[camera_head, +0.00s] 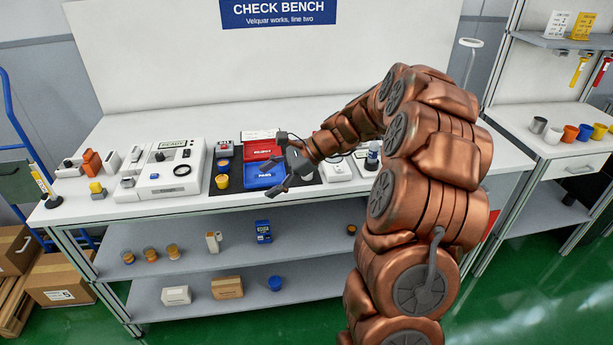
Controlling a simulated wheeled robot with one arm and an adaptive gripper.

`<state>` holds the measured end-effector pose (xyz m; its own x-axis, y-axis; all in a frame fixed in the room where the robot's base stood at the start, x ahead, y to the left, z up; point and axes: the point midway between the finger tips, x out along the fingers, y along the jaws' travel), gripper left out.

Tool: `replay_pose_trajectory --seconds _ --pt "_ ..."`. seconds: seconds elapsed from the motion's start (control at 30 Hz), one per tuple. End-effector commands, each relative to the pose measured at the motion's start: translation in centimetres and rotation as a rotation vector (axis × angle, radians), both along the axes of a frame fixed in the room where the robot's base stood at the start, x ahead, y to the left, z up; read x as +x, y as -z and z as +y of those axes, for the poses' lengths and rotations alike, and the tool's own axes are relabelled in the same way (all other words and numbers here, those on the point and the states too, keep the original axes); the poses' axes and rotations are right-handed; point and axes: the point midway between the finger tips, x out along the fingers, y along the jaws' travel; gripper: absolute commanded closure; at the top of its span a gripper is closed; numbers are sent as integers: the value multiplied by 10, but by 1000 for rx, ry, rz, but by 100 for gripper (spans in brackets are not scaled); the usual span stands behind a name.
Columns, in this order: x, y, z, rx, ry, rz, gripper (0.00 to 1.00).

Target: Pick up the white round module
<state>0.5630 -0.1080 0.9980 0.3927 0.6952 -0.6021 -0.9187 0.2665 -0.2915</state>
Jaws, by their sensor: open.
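I cannot clearly make out a white round module. A small pale patch shows just right of my gripper, mostly hidden behind it, and I cannot tell its shape. My gripper (264,181) is open and empty, with its dark fingers pointing left over the blue tray (268,172) on the bench. The red tray (262,149) lies just behind the blue one. Both sit on a dark mat (236,184).
A white test device (168,169) stands left on the white bench (120,208), beside orange and grey small parts. The bench's front strip is mostly clear. Shelves below hold several jars and boxes.

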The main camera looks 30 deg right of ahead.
Motion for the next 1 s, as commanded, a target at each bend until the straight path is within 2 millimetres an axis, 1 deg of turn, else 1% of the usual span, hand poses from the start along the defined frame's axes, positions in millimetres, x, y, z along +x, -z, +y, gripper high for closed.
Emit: replay_pose_trajectory --seconds 0.03,0.07,0.1,0.17,0.2,0.27,0.3,0.4,0.5,0.6,0.67,0.77,1.0 --pt "10 8 -23 39 73 14 30" --pt "16 12 -36 63 117 23 30" --pt "23 18 -53 95 174 33 30" --pt "33 25 -82 140 260 45 30" --pt "37 32 -100 171 315 56 30" --pt "42 40 -126 214 393 68 30" --pt "45 45 -144 242 444 75 30" --pt "47 57 -181 296 543 87 30" --pt "47 67 -205 336 612 99 30" --pt "47 72 -220 360 651 103 30" --pt "48 74 -223 365 662 104 30" --pt "54 77 -221 369 665 105 30" --pt "68 87 -209 368 664 105 30"
